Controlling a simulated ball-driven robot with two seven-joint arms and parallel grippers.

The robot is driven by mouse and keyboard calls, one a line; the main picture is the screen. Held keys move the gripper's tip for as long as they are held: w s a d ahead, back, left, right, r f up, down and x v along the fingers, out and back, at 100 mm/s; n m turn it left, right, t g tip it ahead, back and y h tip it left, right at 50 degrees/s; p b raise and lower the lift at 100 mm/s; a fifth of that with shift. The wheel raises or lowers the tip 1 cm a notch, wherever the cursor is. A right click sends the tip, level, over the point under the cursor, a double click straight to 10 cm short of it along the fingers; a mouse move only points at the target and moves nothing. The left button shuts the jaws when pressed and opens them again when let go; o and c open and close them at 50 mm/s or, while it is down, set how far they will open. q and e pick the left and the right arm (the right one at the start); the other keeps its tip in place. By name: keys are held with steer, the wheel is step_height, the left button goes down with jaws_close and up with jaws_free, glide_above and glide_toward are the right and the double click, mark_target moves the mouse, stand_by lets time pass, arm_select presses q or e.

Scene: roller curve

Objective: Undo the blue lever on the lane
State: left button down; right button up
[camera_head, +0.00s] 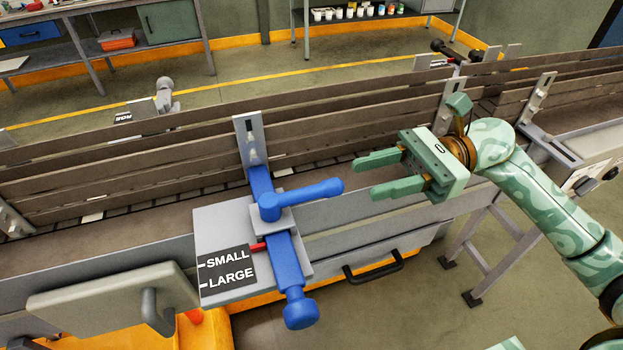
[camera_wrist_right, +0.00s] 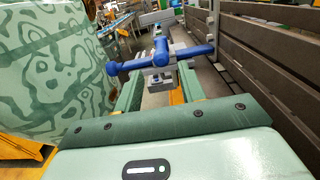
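The blue lever (camera_head: 312,194) sits on a grey clamp block on the lane's near rail. Its handle points right and slightly up in the head view. A blue sliding bar with a round knob (camera_head: 300,312) runs under it. A red pointer (camera_head: 258,246) lies beside the SMALL line of the SMALL/LARGE plate (camera_head: 226,270). My right gripper (camera_head: 366,178) is open and empty, just right of the handle's end, fingers pointing left. In the right wrist view the lever (camera_wrist_right: 160,55) shows beyond the open fingers (camera_wrist_right: 159,75). My left gripper is out of view.
The lane's brown guide boards (camera_head: 100,180) run behind the lever. A grey panel with a handle (camera_head: 110,300) stands at the lower left. A black handle (camera_head: 373,266) is on the front below. Another bracket (camera_head: 540,95) stands right, near my arm.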

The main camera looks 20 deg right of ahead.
steer(key=p, duration=0.3)
glide_toward(280, 202)
steer(key=a, duration=0.4)
steer(key=shift+w+a+f, duration=0.35)
steer(key=shift+a+f, duration=0.15)
steer(key=shift+a, duration=0.4)
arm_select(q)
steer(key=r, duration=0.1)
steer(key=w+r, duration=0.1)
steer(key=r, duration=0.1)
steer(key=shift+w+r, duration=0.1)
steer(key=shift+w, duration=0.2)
arm_select(e)
jaws_close()
arm_select(q)
steer(key=shift+b, duration=0.3)
